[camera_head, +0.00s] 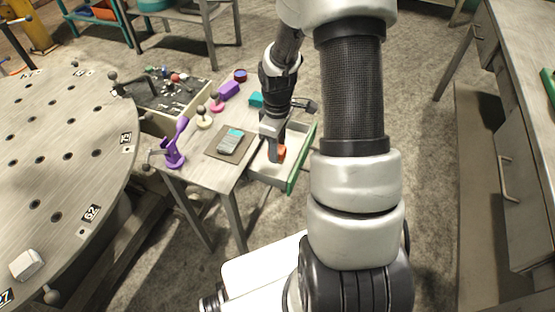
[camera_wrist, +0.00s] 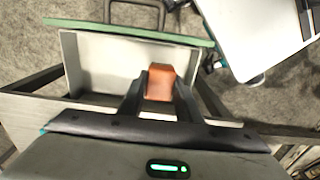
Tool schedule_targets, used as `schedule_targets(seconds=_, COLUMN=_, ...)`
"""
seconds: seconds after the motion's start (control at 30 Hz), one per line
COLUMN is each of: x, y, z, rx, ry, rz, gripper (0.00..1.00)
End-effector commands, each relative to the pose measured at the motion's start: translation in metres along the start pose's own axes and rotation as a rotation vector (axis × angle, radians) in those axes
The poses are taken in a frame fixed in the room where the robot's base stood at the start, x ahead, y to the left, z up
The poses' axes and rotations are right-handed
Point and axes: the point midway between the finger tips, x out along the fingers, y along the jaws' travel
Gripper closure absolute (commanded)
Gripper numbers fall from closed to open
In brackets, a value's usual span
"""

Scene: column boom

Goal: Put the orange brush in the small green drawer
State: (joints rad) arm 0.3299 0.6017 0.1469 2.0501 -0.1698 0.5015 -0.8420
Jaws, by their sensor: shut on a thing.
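The orange brush (camera_wrist: 160,84) is between the fingertips of my gripper (camera_wrist: 160,92) in the wrist view, with only its orange-brown block showing. In the head view the brush (camera_head: 281,153) shows as a small orange patch beside my gripper (camera_head: 275,155). My gripper is shut on it, over the open small green drawer. The drawer (camera_wrist: 90,64) has a pale, empty-looking inside and a green front (camera_head: 300,160) with a dark handle. I cannot tell whether the brush touches the drawer floor.
A large round table (camera_head: 60,150) stands at left. A grey cabinet (camera_head: 520,150) stands at right, with open floor between.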

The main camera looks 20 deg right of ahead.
Motion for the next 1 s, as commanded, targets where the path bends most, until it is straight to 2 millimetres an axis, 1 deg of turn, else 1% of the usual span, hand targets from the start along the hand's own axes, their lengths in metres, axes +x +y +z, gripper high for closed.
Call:
schedule_targets(seconds=0.03, x=0.007, y=0.000, z=0.000, rx=0.000, ry=0.000, rz=0.000, gripper=0.87)
schedule_targets(seconds=0.17, x=0.015, y=0.001, z=0.000, rx=0.001, ry=-0.001, rz=0.000, gripper=0.87)
schedule_targets(seconds=0.23, x=0.023, y=0.000, z=0.000, rx=0.001, ry=-0.001, rz=0.000, gripper=0.87)
schedule_targets(seconds=0.4, x=0.047, y=0.000, z=0.000, rx=-0.001, ry=0.000, rz=0.000, gripper=0.87)
schedule_targets(seconds=0.47, x=0.049, y=0.000, z=0.000, rx=0.000, ry=0.000, rz=0.001, gripper=0.87)
schedule_targets(seconds=0.67, x=0.048, y=0.001, z=0.000, rx=0.000, ry=0.000, rz=0.001, gripper=0.87)
schedule_targets(seconds=0.8, x=0.053, y=0.001, z=0.000, rx=0.000, ry=0.000, rz=0.001, gripper=0.87)
schedule_targets(seconds=0.83, x=0.051, y=0.001, z=0.000, rx=0.000, ry=0.000, rz=0.001, gripper=0.64)
schedule_targets(seconds=0.9, x=0.051, y=0.001, z=0.000, rx=0.001, ry=0.000, rz=0.001, gripper=0.53)
schedule_targets(seconds=0.93, x=0.051, y=0.001, z=0.000, rx=0.001, ry=0.000, rz=0.001, gripper=0.51)
schedule_targets(seconds=1.0, x=0.051, y=0.001, z=0.000, rx=0.001, ry=0.000, rz=0.001, gripper=0.51)
